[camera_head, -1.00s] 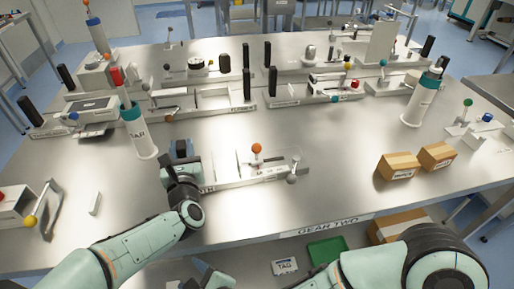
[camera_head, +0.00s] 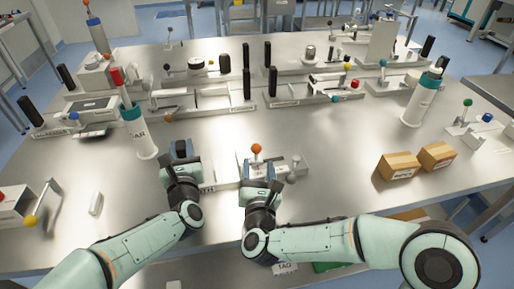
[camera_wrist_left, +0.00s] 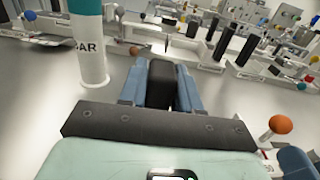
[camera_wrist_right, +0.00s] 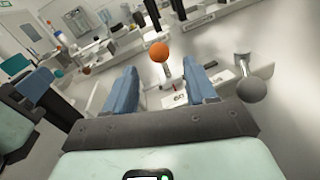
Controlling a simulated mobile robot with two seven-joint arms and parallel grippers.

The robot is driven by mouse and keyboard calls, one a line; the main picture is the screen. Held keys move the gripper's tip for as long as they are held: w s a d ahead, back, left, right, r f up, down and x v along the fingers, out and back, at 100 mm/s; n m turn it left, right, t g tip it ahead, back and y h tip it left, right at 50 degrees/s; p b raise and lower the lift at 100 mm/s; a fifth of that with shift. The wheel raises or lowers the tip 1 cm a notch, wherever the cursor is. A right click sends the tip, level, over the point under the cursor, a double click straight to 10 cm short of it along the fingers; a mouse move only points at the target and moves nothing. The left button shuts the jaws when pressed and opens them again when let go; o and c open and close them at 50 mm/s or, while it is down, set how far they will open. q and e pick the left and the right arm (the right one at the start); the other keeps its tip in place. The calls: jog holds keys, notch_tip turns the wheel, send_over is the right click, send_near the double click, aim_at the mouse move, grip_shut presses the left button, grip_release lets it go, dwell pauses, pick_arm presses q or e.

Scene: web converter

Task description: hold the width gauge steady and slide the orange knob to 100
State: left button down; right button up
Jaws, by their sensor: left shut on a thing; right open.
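The width gauge (camera_head: 226,178) is a low pale fixture near the table's front middle, with an orange knob (camera_head: 256,149) on a stem and a grey ball knob (camera_head: 291,179) at its right. My left gripper (camera_head: 181,152) is shut on a black block (camera_wrist_left: 161,84) at the gauge's left end. My right gripper (camera_head: 260,168) is open just in front of the orange knob. In the right wrist view the orange knob (camera_wrist_right: 159,52) stands beyond and between the spread fingers (camera_wrist_right: 162,88), not touched. The gauge's scale is partly hidden by my right gripper.
A white-and-teal bottle (camera_head: 139,135) stands behind my left gripper. Two cardboard boxes (camera_head: 398,166) sit to the right. Other fixtures (camera_head: 200,97) line the back. Table surface between the gauge and boxes is clear.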

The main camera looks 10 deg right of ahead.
aim_at(257, 152)
jog(key=w, duration=0.5)
jog(key=w+d, duration=0.1)
jog(key=w, duration=0.2)
jog(key=shift+d, duration=0.1)
jog(key=shift+s, duration=0.1)
jog(key=shift+c, duration=0.3)
